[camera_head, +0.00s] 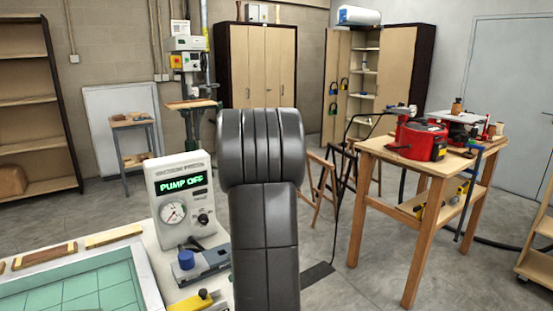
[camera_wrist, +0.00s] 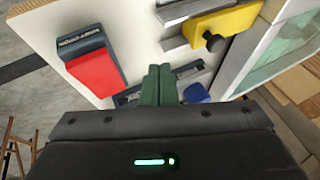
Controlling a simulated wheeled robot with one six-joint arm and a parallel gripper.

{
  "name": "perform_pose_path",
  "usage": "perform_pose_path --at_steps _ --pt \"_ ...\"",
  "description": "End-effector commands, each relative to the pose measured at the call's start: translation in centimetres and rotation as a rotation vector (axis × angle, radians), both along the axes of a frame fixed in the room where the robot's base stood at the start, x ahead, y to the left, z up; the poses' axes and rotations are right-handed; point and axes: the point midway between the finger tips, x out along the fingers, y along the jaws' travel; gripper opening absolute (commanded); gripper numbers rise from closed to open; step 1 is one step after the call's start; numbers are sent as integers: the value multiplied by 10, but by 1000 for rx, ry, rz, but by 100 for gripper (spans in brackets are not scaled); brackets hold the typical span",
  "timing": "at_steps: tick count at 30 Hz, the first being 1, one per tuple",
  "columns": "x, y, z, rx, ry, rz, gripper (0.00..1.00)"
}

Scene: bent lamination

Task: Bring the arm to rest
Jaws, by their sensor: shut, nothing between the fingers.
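My arm (camera_head: 262,200) stands upright in the middle of the head view, and its end is not visible there. In the wrist view my gripper (camera_wrist: 159,72) shows two green fingers side by side, shut, with nothing between them. They are over the white bench top (camera_wrist: 140,30), close to a blue knob (camera_wrist: 196,93); I cannot tell the height above it. A red and dark blue block (camera_wrist: 95,65) lies left of the fingers. A yellow part with a black knob (camera_wrist: 225,24) is at the upper right.
A control box (camera_head: 180,198) reading "PUMP OFF" stands left of my arm. A press bed with a green grid (camera_head: 80,286) is at the lower left. A wooden table (camera_head: 400,157) with a red machine (camera_head: 418,142) stands at right. Floor between is partly clear, with cables.

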Motion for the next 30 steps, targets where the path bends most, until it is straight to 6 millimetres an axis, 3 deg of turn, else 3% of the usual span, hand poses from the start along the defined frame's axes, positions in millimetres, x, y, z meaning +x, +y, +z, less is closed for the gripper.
perform_pose_path --at_steps 1,6,18,30 --pt "5 -10 -1 1 -2 -5 0" --pt "1 -29 30 1 -6 -3 0" --pt "-8 -62 83 -1 -2 -2 0" --pt "-12 -65 85 -7 4 -4 0"
